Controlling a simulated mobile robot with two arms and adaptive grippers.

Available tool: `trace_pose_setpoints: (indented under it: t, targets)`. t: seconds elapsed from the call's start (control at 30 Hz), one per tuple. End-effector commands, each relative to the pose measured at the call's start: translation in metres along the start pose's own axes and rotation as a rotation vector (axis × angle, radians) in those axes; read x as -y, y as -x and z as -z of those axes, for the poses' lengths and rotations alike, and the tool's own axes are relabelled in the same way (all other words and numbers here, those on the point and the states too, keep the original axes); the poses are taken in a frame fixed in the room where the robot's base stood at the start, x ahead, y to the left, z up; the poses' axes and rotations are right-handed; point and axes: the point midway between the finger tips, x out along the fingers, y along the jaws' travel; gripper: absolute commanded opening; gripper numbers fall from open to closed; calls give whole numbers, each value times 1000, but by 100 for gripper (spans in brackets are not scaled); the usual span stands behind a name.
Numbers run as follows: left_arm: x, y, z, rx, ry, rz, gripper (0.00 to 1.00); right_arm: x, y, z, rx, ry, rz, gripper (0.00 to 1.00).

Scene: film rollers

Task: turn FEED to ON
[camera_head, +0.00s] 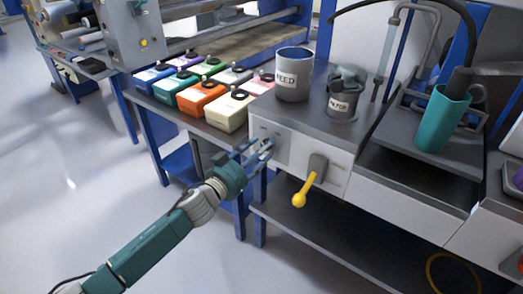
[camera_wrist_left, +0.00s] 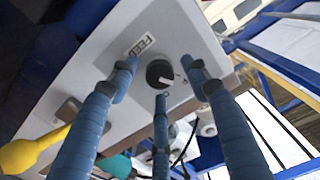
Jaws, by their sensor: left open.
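The black FEED knob (camera_wrist_left: 159,73) is on a pale panel (camera_wrist_left: 190,35) in the left wrist view, beside a label reading FEED (camera_wrist_left: 142,46). Its light pointer mark is towards the lower right of the picture. My left gripper (camera_wrist_left: 161,76) is open, its three blue fingers spread around the knob with visible gaps; I cannot tell whether any tip touches the panel. In the head view my left gripper (camera_head: 262,149) is in front of the grey-white cabinet front (camera_head: 333,150), and its fingers hide the knob. My right gripper is not in view.
A lever with a yellow ball end (camera_head: 299,199) sticks out right of my gripper; it also shows in the left wrist view (camera_wrist_left: 20,156). Coloured boxes (camera_head: 201,98), a grey canister (camera_head: 294,60) and a smaller pot (camera_head: 343,101) stand above. Floor at left is clear.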

Motion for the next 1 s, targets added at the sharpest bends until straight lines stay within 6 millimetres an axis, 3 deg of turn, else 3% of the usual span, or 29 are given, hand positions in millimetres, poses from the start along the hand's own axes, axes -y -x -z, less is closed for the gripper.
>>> trace_pose_setpoints:
  t: [0.2,0.4,0.43,0.77,1.0]
  targets:
    - [0,0,0,0,0,0,46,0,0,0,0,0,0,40]
    - [0,0,0,0,0,0,6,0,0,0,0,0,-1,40]
    - [0,0,0,0,0,0,3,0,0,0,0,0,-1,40]
    - [0,0,1,-1,-26,0,3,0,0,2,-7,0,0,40]
    - [0,0,2,-1,-146,0,3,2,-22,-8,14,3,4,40]
